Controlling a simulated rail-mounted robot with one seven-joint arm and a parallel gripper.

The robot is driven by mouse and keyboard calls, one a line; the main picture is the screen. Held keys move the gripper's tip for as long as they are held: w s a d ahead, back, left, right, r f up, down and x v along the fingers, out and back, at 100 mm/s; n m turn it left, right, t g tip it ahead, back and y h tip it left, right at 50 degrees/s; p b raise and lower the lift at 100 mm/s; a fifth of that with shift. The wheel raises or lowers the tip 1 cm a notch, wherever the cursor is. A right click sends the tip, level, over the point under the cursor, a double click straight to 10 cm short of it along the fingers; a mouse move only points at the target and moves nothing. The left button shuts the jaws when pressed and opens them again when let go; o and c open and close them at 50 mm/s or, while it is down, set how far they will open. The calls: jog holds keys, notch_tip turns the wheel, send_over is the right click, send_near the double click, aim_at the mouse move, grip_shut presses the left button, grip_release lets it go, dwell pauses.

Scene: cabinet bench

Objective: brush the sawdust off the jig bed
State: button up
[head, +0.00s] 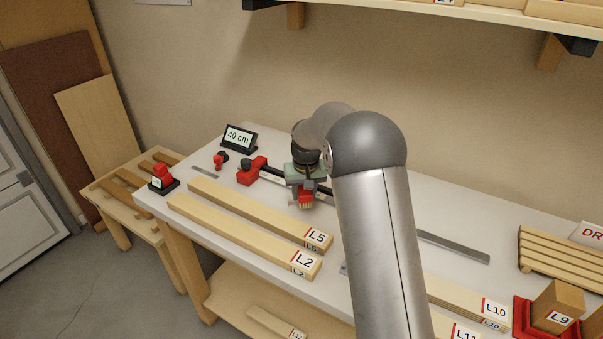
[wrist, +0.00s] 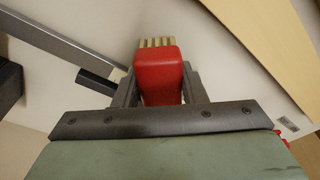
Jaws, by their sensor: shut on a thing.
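My gripper (head: 305,186) is shut on a red-handled brush (head: 306,196) with tan bristles, held over the bench. In the wrist view the brush (wrist: 160,75) sits between the two fingers (wrist: 160,95), bristles pointing away from my gripper. The jig, a dark rail with a red block (head: 250,173) at its left end, lies along the bench behind and beside the brush. My gripper and arm hide much of the jig bed. I cannot make out sawdust, nor tell whether the bristles touch anything.
Boards L5 (head: 262,213) and L2 (head: 240,234) lie in front of the jig. A "40 cm" display (head: 239,137) and a red device on a black base (head: 162,178) stand at left. Board L9 (head: 556,302) sits in a red holder at right. A shelf (head: 480,18) hangs above.

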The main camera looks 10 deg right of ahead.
jog(key=shift+s+r, duration=0.15)
jog(key=shift+r, duration=0.4)
jog(key=shift+r+p, duration=1.5)
jog(key=shift+r, duration=0.75)
